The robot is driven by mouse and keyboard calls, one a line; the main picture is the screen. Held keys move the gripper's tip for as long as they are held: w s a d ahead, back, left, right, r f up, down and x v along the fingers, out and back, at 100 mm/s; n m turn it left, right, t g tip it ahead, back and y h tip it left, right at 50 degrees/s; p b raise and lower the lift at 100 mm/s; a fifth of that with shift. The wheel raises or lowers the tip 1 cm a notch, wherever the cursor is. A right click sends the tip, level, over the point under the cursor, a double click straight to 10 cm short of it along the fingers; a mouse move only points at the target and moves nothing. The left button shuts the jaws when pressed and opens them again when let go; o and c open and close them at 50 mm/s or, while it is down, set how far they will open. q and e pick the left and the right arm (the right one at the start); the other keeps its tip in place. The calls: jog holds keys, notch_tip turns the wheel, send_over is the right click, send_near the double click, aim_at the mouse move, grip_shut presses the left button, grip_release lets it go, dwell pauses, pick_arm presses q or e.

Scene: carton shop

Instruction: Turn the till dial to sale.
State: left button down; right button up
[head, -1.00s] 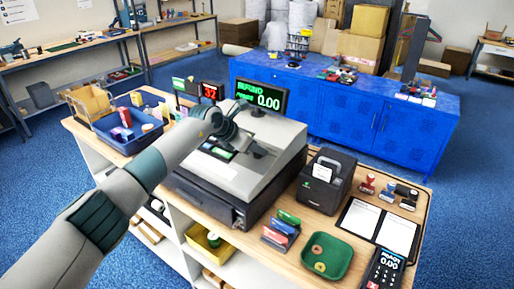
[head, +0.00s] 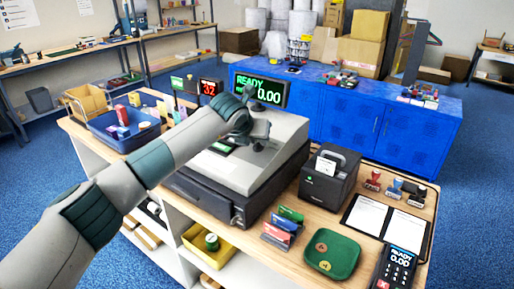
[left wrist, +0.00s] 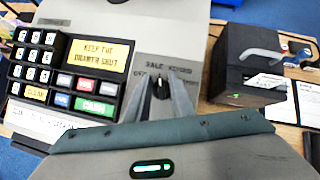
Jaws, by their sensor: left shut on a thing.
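The grey till (head: 250,165) stands on the wooden counter. Its pole display (head: 262,90) reads "READY" and 0.00 in green. In the left wrist view the till dial (left wrist: 162,87) is a small dark knob on the till's sloping top, right of the keypad (left wrist: 35,65). Labels around it include "SALE" and "KEYED" above and "REPORT" to the right; the left label is partly hidden. My left gripper (left wrist: 163,92) is shut on the dial, its fingertips on either side. In the head view the left gripper (head: 256,143) is over the till top, hiding the dial. My right gripper is out of view.
A black receipt printer (head: 328,180) stands right of the till. A green tray (head: 345,268), card holders (head: 282,228), stamps (head: 395,187) and a card terminal (head: 398,262) crowd the counter's right part. A blue bin (head: 105,140) is at the left.

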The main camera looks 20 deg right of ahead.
pick_arm(q)
jog(key=shift+f, duration=0.35)
jog(key=shift+s, duration=0.1)
jog(key=c, duration=1.9)
grip_release()
jog(key=shift+o, duration=0.2)
jog(key=shift+a+r, duration=0.15)
jog(key=shift+r, duration=0.1)
